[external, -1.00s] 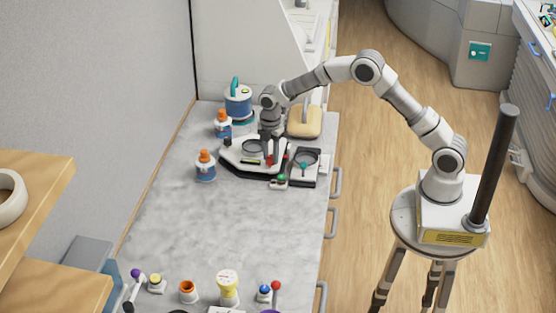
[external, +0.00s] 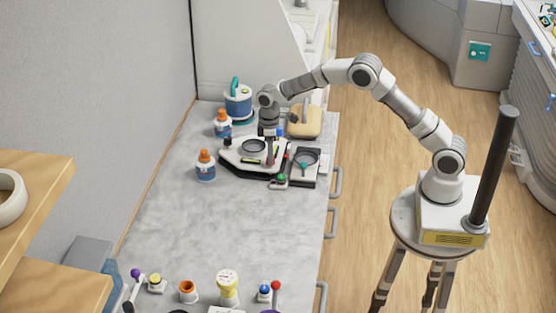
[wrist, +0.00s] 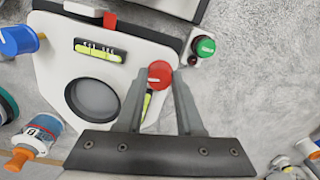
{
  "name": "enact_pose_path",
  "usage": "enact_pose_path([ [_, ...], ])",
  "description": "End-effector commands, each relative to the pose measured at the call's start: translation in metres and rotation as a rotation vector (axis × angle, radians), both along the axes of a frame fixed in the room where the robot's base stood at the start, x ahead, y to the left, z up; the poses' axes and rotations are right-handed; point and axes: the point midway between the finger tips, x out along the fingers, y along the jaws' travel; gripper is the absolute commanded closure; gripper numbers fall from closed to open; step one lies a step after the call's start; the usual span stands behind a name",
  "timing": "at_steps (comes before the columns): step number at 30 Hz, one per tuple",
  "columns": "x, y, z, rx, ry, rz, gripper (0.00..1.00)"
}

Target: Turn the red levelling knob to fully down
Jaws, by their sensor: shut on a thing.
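The red levelling knob (wrist: 160,74) is a round red cap with a pale mark, at the edge of a white-topped device (wrist: 130,48). In the external view the device (external: 233,152) stands on a black base on the bench, and the red knob is hidden behind the fingers. My gripper (wrist: 160,80) is shut on the red knob, a fingertip on each side. In the external view my gripper (external: 270,160) points straight down at the device's front right part. The device has a grey round window (wrist: 95,98) and a yellow-green level vial (wrist: 97,54).
A green knob (wrist: 205,47) stands close to the red one, on a small separate base. A black tray with a ring (external: 305,165) is right of the device. Bottles with orange caps (external: 205,165) stand left.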

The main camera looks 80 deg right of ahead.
Motion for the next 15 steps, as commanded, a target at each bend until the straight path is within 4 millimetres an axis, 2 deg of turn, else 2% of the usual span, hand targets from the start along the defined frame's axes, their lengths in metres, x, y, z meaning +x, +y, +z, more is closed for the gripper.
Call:
enact_pose_path([
  [15,0.0002,0.0007,-0.0003,0.014,0.025,-0.49,1.0],
])
